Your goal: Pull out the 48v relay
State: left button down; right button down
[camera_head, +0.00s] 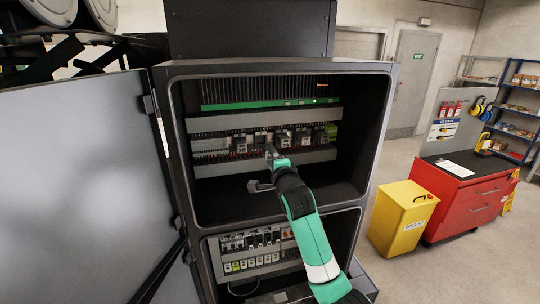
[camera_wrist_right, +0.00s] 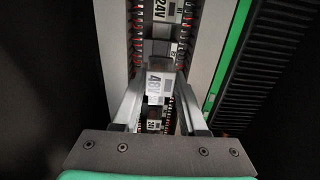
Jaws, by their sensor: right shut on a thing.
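The 48V relay (camera_wrist_right: 158,86), a pale block with a partly readable "48" label, is between the two fingers of my right gripper (camera_wrist_right: 158,98) in the right wrist view. The gripper is shut on it. In the head view my right gripper (camera_head: 271,153) reaches into the upper bay of the open cabinet, at the relay row, and largely hides the relay there. I cannot tell whether the relay still touches its socket. A relay labelled 24V (camera_wrist_right: 160,12) stands in the same row. My left gripper is not in view.
Other relays (camera_head: 302,136) line the rail beside the gripper, between grey wire ducts (camera_head: 236,119). A green strip (camera_head: 270,103) runs above. The cabinet door (camera_head: 85,190) stands open at left. A yellow bin (camera_head: 402,218) and red tool cabinet (camera_head: 468,196) stand at right.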

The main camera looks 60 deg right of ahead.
jog(key=p+v, duration=0.9)
jog(key=v, duration=0.6)
jog(key=shift+s+a, duration=0.2)
jog(key=shift+a, duration=0.1)
jog(key=w+a+f+n+t+y, duration=0.2)
jog(key=a+f+n+y, duration=0.15)
jog(key=a+f, duration=0.45)
jog(key=w+a+f+n+t+y, duration=0.3)
jog(key=a+f+y, duration=0.2)
jog(key=a+f, duration=0.3)
jog(key=s+a+f+n+y, duration=0.2)
jog(key=s+a+f+y, duration=0.2)
jog(key=s+a+f, duration=0.6)
jog(key=shift+s+a+f+n, duration=0.35)
jog(key=shift+a+f, duration=0.3)
jog(key=shift+a, duration=0.25)
